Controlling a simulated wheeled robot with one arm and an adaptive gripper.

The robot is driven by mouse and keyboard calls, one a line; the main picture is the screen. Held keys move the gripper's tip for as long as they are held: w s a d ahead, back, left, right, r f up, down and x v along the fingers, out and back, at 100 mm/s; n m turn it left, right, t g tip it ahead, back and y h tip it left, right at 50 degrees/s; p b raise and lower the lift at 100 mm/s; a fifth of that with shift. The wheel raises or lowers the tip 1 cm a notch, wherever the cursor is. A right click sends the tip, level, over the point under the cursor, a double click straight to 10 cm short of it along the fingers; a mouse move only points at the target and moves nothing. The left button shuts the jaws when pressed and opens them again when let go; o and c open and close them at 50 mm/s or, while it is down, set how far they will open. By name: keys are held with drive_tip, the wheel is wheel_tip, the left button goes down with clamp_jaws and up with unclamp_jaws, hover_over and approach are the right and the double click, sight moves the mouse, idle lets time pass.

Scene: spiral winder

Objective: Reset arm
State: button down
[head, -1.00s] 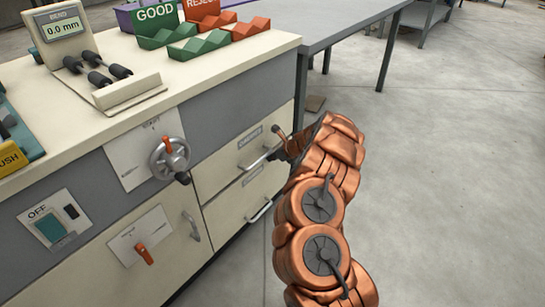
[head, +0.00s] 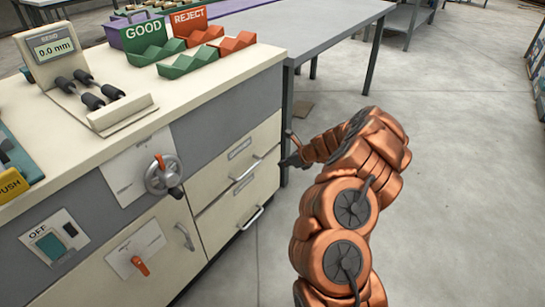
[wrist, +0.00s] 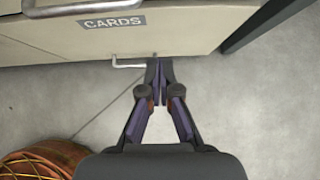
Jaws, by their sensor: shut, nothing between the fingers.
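My gripper (wrist: 159,72) is shut and empty in the wrist view, its fingertips together. It points toward the lower part of the cream cabinet, over the grey floor. In the head view my gripper (head: 291,150) is small and partly hidden, beside the cabinet's right edge near the drawers. My copper-coloured arm is bent at the right of the cabinet. The drawer marked CARDS (wrist: 180,28) is just ahead of the gripper in the wrist view, with a metal handle. Whether the fingertips touch the lower handle (wrist: 130,65) I cannot tell.
The cabinet (head: 210,110) carries a handwheel (head: 163,176), a red-orange knob (head: 140,265) and an OFF switch panel (head: 53,240). On top stand a bead gauge (head: 55,48), a green GOOD tray (head: 188,65) and a red REJECT tray (head: 235,42). A grey table (head: 300,25) stands behind. The floor (head: 465,190) at right is clear.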

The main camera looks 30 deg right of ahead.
drive_tip(key=s+a+r+n+g+y+p, duration=0.25)
drive_tip(key=a+r+n+p, duration=0.55)
drive_tip(key=a+r, duration=1.1)
drive_tip(key=s+a+r+n+g+y+p, duration=0.1)
drive_tip(key=s+a+r+n+p, duration=0.1)
drive_tip(key=s+a+r+n, duration=0.4)
drive_tip(key=s+a+r+n+g+p, duration=0.25)
drive_tip(key=s+a+r, duration=0.2)
drive_tip(key=r, duration=0.45)
drive_tip(key=s+a+r+n+g+h+p, duration=0.1)
drive_tip(key=s+r+n+p, duration=0.35)
drive_tip(key=s, duration=0.35)
drive_tip(key=s+a+r+n+g+h+p, duration=0.1)
drive_tip(key=s+r+n+h+p, duration=0.25)
drive_tip(key=s, duration=0.55)
drive_tip(key=s+d+r+n+g+h+p, duration=0.1)
drive_tip(key=s+d+r+n+p, duration=0.2)
drive_tip(key=s, duration=0.5)
drive_tip(key=s+d+r+n+h+p, duration=0.2)
drive_tip(key=s+d+r+n+p, duration=0.1)
drive_tip(key=s, duration=0.6)
drive_tip(key=shift+s+d+r+g+p, duration=0.2)
drive_tip(key=shift+d+r+g+p, duration=0.2)
drive_tip(key=shift+d+r, duration=0.35)
drive_tip(key=shift+a, duration=0.1)
